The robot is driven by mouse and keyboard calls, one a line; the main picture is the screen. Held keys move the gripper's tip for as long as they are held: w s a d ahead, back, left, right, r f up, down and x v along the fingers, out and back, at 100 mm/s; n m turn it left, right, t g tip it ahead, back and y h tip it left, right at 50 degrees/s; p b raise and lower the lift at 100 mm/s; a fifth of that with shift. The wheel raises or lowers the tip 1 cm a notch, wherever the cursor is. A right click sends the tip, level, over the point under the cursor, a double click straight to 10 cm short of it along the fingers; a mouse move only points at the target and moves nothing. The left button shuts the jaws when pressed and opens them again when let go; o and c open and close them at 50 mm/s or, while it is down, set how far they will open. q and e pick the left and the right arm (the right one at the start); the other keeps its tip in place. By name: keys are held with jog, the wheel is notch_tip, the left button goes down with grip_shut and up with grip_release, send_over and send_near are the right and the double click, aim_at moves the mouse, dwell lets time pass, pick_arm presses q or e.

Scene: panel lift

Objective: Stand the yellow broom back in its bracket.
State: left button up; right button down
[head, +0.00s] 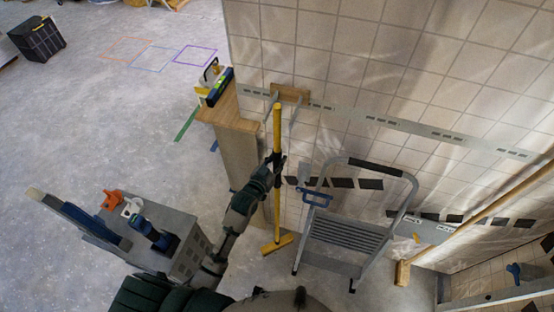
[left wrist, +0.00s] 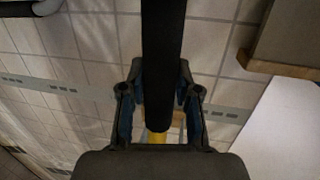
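The yellow broom (head: 277,127) stands nearly upright close to the tiled wall, with its head (head: 277,244) at the bottom near the floor. I cannot tell whether the head touches the floor. My left gripper (head: 276,161) is around the broom's black grip section. In the left wrist view the black grip (left wrist: 163,60) passes between the fingers (left wrist: 160,85), which appear closed against its sides. The bracket, a wooden block (head: 291,93) with metal prongs, is on the wall just right of the broom's top; the shaft appears left of the block. My right gripper is not in view.
A grey step ladder (head: 345,232) stands right of the broom. A wooden-topped half wall (head: 228,112) with a level (head: 219,87) on it is at the left. A wooden pole (head: 475,217) leans at the right. A grey tool cart (head: 186,246) stands at lower left.

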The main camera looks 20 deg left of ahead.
pick_arm(q)
jog(key=o, duration=0.4)
jog(key=shift+r, duration=0.1)
jog(key=b+v, duration=0.1)
jog(key=v, duration=1.1)
